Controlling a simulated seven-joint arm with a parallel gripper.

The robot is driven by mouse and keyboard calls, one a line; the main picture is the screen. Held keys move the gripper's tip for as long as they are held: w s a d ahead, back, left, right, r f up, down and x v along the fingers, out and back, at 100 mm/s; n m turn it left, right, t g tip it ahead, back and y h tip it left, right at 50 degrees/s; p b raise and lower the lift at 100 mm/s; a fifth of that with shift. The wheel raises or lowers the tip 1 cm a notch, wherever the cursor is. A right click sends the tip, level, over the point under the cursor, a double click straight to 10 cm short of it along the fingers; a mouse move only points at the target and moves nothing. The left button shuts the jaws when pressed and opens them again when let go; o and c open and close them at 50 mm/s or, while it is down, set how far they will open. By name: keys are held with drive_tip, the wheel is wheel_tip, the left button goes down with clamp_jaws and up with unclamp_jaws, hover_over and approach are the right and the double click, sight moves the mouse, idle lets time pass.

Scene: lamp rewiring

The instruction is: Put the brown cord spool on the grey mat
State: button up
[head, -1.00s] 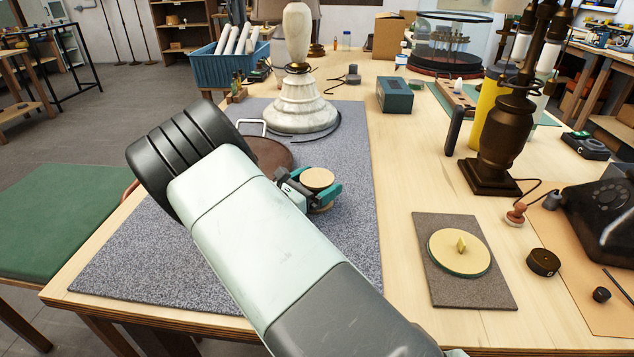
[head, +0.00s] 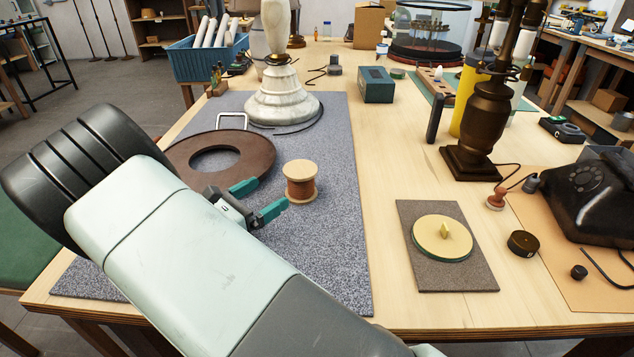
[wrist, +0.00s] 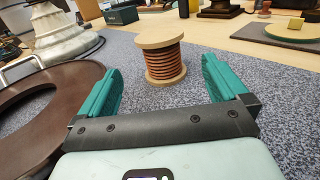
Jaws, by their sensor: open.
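The brown cord spool (head: 301,184) has pale wooden end discs and copper-brown cord. It stands upright on the large grey speckled mat (head: 335,250), right of a brown ring. In the wrist view the spool (wrist: 160,58) stands beyond the fingertips, between their lines and apart from them. My gripper (head: 258,200) has teal fingers spread wide with nothing between them. It is to the left of the spool and nearer the camera. The wrist view also shows my open gripper (wrist: 163,85). A smaller grey-brown mat (head: 455,281) on the right holds a cream disc with a knob (head: 442,238).
The brown ring (head: 255,160) lies left of the spool, close by my gripper. A white marble lamp base (head: 283,100) stands behind. A dark lamp (head: 487,125) and a black telephone (head: 590,200) stand at right. The mat's near right part is clear.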

drive_tip(key=s+d+r+m+g+y, duration=0.2)
drive_tip(key=s+d+r+m+g, duration=0.2)
drive_tip(key=d+r+m+g, duration=0.45)
drive_tip(key=s+d+r+m+g+y, duration=0.1)
drive_tip(key=s+d+r+m+g, duration=0.25)
drive_tip(key=d+r+m, duration=0.6)
drive_tip(key=s+d+r+m+t+y, duration=0.1)
drive_tip(key=s+d+r+m+y, duration=0.1)
drive_tip(key=s, duration=0.4)
drive_tip(key=s+d+r+m+t+y, duration=0.1)
drive_tip(key=s+d+r+m+y, duration=0.1)
drive_tip(key=s+m+y, duration=0.2)
drive_tip(key=s+d+r+m+t+y, duration=0.2)
drive_tip(key=s+d+m, duration=0.1)
drive_tip(key=s, duration=0.7)
drive_tip(key=shift+s+r+y, duration=0.15)
drive_tip(key=shift+r+y, duration=0.2)
drive_tip(key=shift+y, duration=0.05)
